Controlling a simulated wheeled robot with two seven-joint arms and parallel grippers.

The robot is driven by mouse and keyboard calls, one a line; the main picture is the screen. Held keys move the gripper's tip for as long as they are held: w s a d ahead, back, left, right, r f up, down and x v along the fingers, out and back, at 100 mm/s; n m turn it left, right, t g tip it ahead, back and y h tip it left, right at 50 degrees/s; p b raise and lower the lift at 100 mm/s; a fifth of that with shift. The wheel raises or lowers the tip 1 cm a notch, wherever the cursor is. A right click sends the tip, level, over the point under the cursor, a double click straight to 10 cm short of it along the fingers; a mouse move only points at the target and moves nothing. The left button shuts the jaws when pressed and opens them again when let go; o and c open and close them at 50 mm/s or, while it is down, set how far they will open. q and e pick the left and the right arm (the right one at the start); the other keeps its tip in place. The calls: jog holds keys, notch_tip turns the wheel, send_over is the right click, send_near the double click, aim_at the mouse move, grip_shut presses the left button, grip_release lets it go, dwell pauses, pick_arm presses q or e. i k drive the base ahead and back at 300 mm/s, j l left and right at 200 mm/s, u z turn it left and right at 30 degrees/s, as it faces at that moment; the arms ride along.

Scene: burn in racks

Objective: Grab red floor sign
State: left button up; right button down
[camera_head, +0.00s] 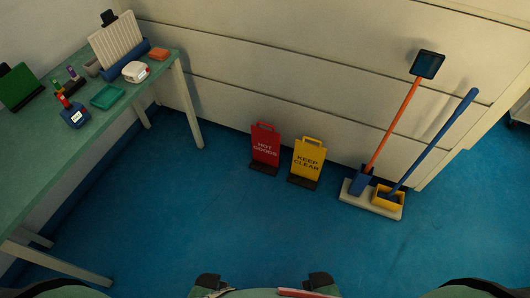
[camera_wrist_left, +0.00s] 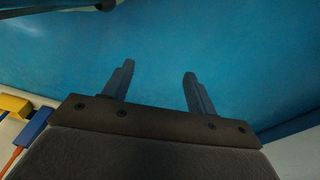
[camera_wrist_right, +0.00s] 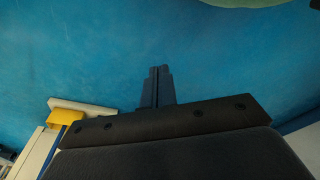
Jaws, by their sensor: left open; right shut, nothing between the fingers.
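The red floor sign (camera_head: 265,145), lettered "HOT GOODS", stands upright on the blue floor by the pale wall, near the middle of the head view. It has a handle on top and a dark base. A yellow "KEEP CLEAR" sign (camera_head: 307,160) stands just to its right, apart from it. My left gripper (camera_wrist_left: 158,76) is open and empty, with blue floor beyond its fingers. My right gripper (camera_wrist_right: 158,70) is shut with nothing between its fingers. Neither wrist view shows the red sign, and both grippers are apart from it.
A green-topped table (camera_head: 130,112) with several items runs along the left. A tray (camera_head: 360,203) with an orange-handled tool (camera_head: 392,123) and a blue-handled tool (camera_head: 435,138) stands right of the signs. The blue floor (camera_head: 220,225) in front of the signs is clear.

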aim_at(266, 144)
jog(key=i+l+u, duration=0.35)
jog(key=l, duration=0.7)
jog(key=l+u, duration=0.35)
jog(key=l, duration=0.7)
jog(key=i+l+u, duration=0.1)
jog(key=l+u, duration=0.25)
jog(key=l, duration=0.75)
